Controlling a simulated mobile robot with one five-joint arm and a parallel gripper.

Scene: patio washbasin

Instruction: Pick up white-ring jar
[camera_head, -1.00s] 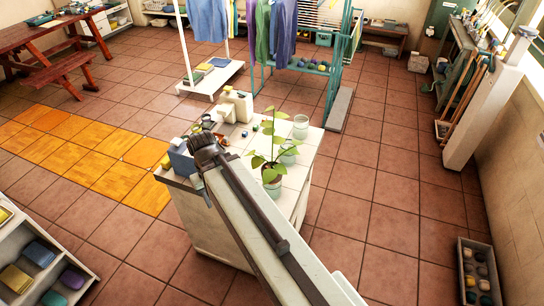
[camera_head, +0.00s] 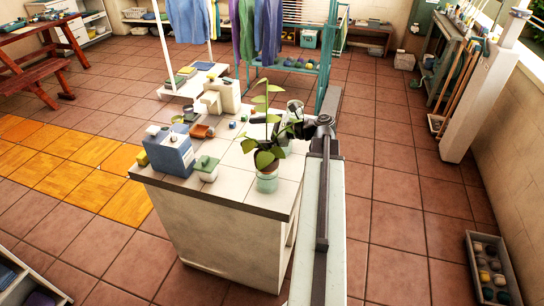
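A clear glass jar (camera_head: 295,107) with a pale rim stands at the far right of the tiled counter, behind the potted plant. I take it to be the white-ring jar, but its ring is too small to make out. My gripper (camera_head: 294,129) is at the right edge of the counter, beside the jar and in front of its lower part in this view. Its fingers are dark and partly hidden by leaves. I cannot tell whether they are open or touch the jar.
The potted plant (camera_head: 267,180) stands close left of my gripper. A blue box (camera_head: 170,151), a green-lidded white pot (camera_head: 206,169), a brown cup (camera_head: 203,131) and a beige block-like object (camera_head: 221,96) crowd the counter's left and back.

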